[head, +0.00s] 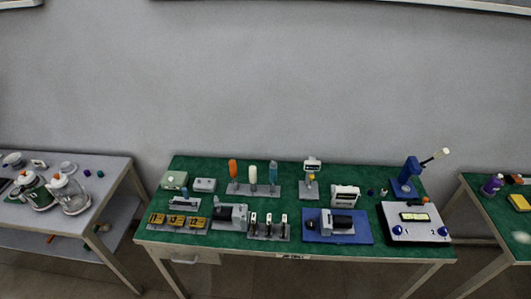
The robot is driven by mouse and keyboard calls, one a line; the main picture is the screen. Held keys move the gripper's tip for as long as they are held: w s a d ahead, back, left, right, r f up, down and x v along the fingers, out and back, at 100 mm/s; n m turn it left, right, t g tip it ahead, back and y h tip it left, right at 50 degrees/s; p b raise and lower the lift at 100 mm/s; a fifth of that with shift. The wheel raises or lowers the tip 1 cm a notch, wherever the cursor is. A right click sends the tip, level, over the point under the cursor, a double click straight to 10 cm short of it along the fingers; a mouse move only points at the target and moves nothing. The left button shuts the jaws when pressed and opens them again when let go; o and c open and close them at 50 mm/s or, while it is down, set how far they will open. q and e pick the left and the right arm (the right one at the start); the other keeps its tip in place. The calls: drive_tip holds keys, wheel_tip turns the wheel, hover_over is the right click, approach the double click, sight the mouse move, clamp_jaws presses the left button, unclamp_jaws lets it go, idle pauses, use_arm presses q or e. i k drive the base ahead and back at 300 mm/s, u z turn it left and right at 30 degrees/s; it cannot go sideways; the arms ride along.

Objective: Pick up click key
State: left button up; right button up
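Nothing in the head view can be surely told as the click key; the tools are small at this distance. A rack (256,189) on the green-topped bench (285,210) holds upright tools with an orange handle (233,168), a white handle (252,174) and a blue handle (273,171). A low stand (270,236) in front holds several small upright pieces with pale tops. Neither of my grippers shows in the view.
A blue lever press (408,178) and a white box with blue knobs (415,222) stand at the bench's right. A pump on a blue plate (322,226) sits right of centre. Yellow-marked blocks (178,221) lie front left. Side tables flank the bench, with floor gaps between.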

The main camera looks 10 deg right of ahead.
sight(273, 173)
drive_tip(key=z, duration=0.1)
drive_tip(key=k, duration=0.5)
drive_tip(key=u, duration=0.7)
drive_tip(key=i, duration=0.8)
drive_tip(key=z, duration=0.45)
drive_tip(key=i, duration=0.8)
drive_tip(key=z, duration=0.75)
